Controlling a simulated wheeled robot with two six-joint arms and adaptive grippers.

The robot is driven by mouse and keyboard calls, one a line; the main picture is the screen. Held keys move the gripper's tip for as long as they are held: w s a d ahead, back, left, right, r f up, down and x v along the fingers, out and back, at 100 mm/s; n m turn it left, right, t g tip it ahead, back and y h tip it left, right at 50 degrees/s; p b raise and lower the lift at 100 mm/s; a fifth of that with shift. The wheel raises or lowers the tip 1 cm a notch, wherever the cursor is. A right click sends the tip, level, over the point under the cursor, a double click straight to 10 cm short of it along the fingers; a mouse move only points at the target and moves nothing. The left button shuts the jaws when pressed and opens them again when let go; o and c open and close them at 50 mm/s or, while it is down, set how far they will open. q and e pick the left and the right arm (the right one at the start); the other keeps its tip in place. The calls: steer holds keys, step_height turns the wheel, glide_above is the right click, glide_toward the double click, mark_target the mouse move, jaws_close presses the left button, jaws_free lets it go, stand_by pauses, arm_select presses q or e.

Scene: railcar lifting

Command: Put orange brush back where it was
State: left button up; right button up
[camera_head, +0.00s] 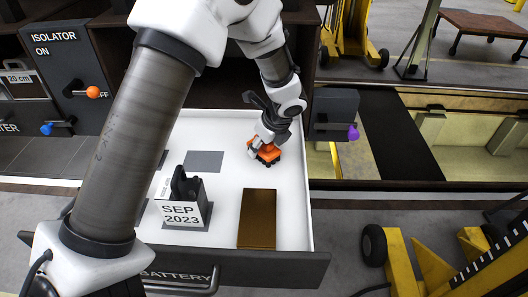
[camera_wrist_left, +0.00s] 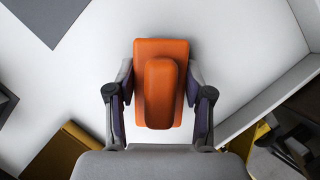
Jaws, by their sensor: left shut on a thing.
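The orange brush (camera_head: 267,153) is in the white open drawer (camera_head: 226,170), at its back right, with dark bristles underneath. My left gripper (camera_head: 262,145) reaches down over it from above. In the left wrist view the brush (camera_wrist_left: 162,85) sits between the two fingers of my left gripper (camera_wrist_left: 161,112), which are shut on its sides. I cannot tell whether the bristles touch the drawer floor. My right gripper is in neither view.
A calendar block reading SEP 2023 (camera_head: 182,212) and a brown-gold block (camera_head: 257,218) stand in the drawer. A grey patch (camera_head: 204,161) lies bare on its floor. A dark box with a purple knob (camera_head: 353,132) is right of the drawer; an isolator panel (camera_head: 66,60) is left.

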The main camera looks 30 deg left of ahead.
mark_target(273, 153)
arm_select(q)
steer(key=shift+a, duration=0.25)
steer(key=o, duration=0.7)
steer(key=shift+a+f, duration=0.1)
steer(key=shift+f, duration=0.05)
steer(key=o, duration=0.4)
steer(key=shift+d, duration=0.2)
steer(key=shift+w+r, duration=0.1)
steer(key=shift+r, duration=0.45)
steer(key=v, duration=1.1)
steer(key=shift+d+r+b, duration=0.1)
steer(key=shift+b, duration=0.25)
